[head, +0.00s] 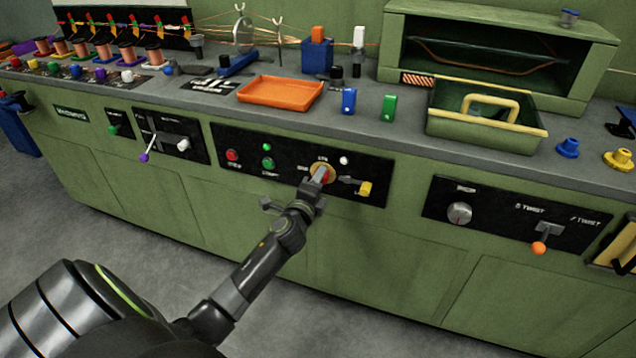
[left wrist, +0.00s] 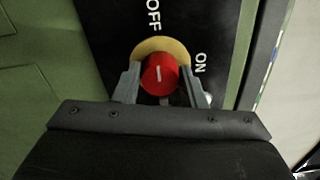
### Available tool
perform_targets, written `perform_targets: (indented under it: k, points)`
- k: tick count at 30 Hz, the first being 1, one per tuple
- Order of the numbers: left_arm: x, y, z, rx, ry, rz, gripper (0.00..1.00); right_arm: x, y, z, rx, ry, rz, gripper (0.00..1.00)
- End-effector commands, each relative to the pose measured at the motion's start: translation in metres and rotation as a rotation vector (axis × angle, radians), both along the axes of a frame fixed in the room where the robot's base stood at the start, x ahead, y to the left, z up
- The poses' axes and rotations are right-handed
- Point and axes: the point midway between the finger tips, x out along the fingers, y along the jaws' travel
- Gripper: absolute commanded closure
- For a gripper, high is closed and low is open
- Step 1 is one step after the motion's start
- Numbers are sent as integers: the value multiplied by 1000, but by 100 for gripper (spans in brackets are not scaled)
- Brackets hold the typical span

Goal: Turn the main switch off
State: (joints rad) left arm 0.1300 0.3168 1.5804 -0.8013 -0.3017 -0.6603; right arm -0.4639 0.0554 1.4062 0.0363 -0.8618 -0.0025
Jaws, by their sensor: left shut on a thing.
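The main switch is a red rotary knob (left wrist: 160,75) on a yellow disc (left wrist: 178,47), set in a black panel. In the left wrist view the words OFF and ON stand around the disc. A pale mark on the knob's face points roughly between the two words, nearer OFF in direction. My left gripper (left wrist: 163,88) is shut on the red knob, one finger on each side. In the head view, the left gripper (head: 319,181) reaches the yellow disc (head: 324,169) from below left and hides most of the knob. My right gripper is not in view.
Left of the switch on the same panel are a red button (head: 232,155) and green lamps or buttons (head: 267,162). A yellow-ended lever (head: 365,188) sits close on the right. The worktop above holds an orange tray (head: 280,91) and a green bin (head: 478,134).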

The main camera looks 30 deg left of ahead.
Motion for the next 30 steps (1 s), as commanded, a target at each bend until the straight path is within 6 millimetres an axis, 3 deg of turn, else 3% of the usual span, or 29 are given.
perform_targets:
  k: [13, 14, 18, 30]
  points:
    - [-1, 0, -1, -14, -1, 2, 85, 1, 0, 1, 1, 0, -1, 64]
    - [-1, 0, -1, -14, -1, 2, 61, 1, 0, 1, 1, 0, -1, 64]
    - [-1, 0, -1, -13, 0, 2, 43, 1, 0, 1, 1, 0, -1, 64]
    - [-6, -1, -1, -11, -1, 0, 41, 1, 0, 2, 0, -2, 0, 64]
